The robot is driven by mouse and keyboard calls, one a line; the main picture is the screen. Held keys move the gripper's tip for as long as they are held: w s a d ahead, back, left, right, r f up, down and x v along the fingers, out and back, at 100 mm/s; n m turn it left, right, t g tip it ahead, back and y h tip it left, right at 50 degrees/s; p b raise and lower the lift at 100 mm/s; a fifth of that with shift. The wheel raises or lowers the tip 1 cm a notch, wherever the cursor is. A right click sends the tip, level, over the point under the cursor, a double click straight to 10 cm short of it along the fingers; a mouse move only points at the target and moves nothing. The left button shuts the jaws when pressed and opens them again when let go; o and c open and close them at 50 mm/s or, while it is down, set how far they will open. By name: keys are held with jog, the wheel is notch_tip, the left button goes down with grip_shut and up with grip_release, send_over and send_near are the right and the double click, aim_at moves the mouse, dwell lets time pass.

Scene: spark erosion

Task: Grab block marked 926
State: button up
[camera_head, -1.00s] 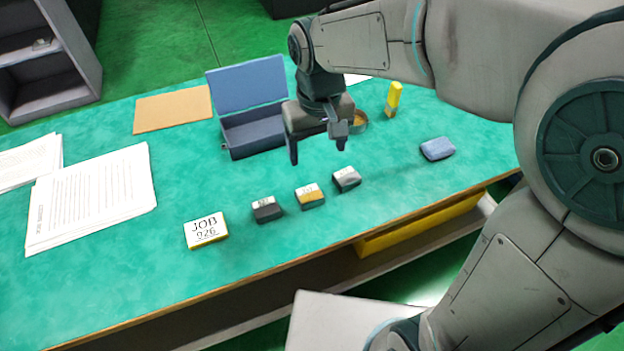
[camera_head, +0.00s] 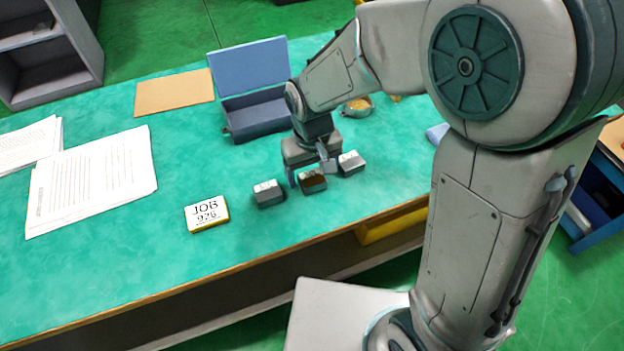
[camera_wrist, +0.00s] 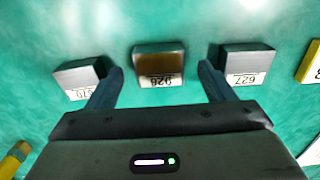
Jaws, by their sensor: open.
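The block marked 926 (camera_wrist: 160,65) has a dark brown top and a pale label, which reads upside down in the wrist view. It is the middle block (camera_head: 313,183) of a row of three in the head view. My gripper (camera_wrist: 160,73) is open, with one finger on each side of this block and a gap visible on both sides. In the head view my gripper (camera_head: 310,171) is low over the row and partly hides the block's back. Whether the fingertips reach down beside it I cannot tell.
Grey-topped blocks flank it: one marked 627 (camera_wrist: 246,65), and another (camera_wrist: 82,77) with an unclear label. A JOB 926 card (camera_head: 207,214) lies left of the row. An open blue box (camera_head: 255,112) stands behind. Papers (camera_head: 92,178) lie left. The bench's front edge is close.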

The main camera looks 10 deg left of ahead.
jog(key=shift+f, duration=0.85)
jog(key=shift+w, duration=0.1)
jog(key=c, duration=1.4)
jog(key=shift+r, duration=0.15)
